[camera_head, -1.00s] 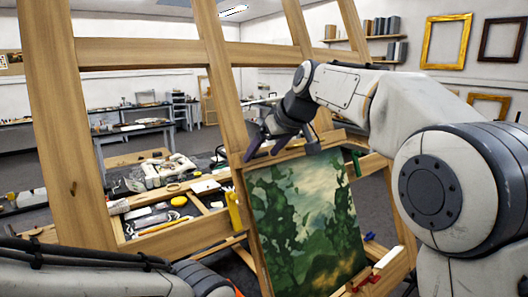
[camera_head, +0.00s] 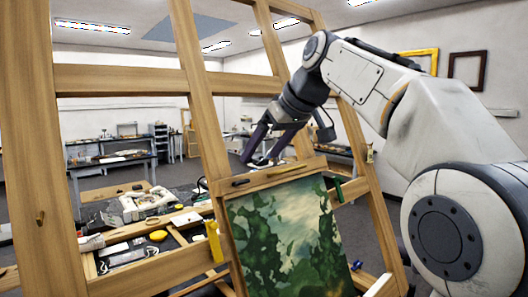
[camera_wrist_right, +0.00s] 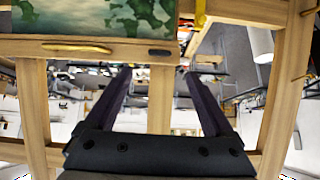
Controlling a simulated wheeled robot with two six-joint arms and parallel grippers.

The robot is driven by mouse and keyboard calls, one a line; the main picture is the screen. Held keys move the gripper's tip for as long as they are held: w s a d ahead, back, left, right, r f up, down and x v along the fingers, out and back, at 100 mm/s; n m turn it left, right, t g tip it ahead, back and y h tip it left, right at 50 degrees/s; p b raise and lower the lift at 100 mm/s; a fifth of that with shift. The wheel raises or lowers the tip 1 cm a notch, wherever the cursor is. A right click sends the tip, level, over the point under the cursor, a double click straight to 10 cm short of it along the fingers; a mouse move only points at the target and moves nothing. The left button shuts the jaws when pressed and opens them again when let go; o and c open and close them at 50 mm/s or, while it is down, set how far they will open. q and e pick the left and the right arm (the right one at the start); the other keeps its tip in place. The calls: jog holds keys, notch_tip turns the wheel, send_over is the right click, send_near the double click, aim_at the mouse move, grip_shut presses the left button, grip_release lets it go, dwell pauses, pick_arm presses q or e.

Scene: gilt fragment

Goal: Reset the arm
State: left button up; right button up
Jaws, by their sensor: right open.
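My right arm reaches in from the right in the head view. Its gripper (camera_head: 258,152) hangs just above the top ledge of the easel (camera_head: 268,179), with its two dark fingers apart and nothing between them. The right wrist view shows the same open fingers (camera_wrist_right: 165,90) on either side of a wooden upright, with the ledge (camera_wrist_right: 120,50) beyond them. A green landscape painting (camera_head: 285,240) stands on the easel below the gripper, and part of it shows in the wrist view (camera_wrist_right: 100,18). My left gripper is not in view.
Large wooden easel beams (camera_head: 200,110) frame the space around the right arm. A yellow clamp (camera_head: 214,241) sits at the painting's left edge. A cluttered worktable (camera_head: 150,265) with a yellow tape measure (camera_head: 158,236) lies to the left.

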jog(key=d+f+m+g+h, duration=0.1)
jog(key=d+f+m+h, duration=0.3)
jog(key=f, duration=1)
jog(key=s+d+f+m+g, duration=0.1)
jog(key=s+d+f, duration=0.35)
jog(key=f, duration=0.55)
jog(key=s+d+f+m+g, duration=0.1)
jog(key=s+d+f, duration=0.35)
jog(key=f, duration=0.55)
jog(key=s+d+f+m+g+h, duration=0.1)
jog(key=s+f, duration=0.7)
jog(key=s, duration=0.3)
jog(key=s+a+f+n+g+y+b, duration=0.1)
jog(key=s+a+f+n+b, duration=0.6)
jog(key=b, duration=1)
jog(key=s+a+f+g, duration=0.1)
jog(key=s+a+f, duration=0.2)
jog(key=s+a, duration=0.3)
jog(key=shift+a+g, duration=0.35)
jog(key=shift+g, duration=0.05)
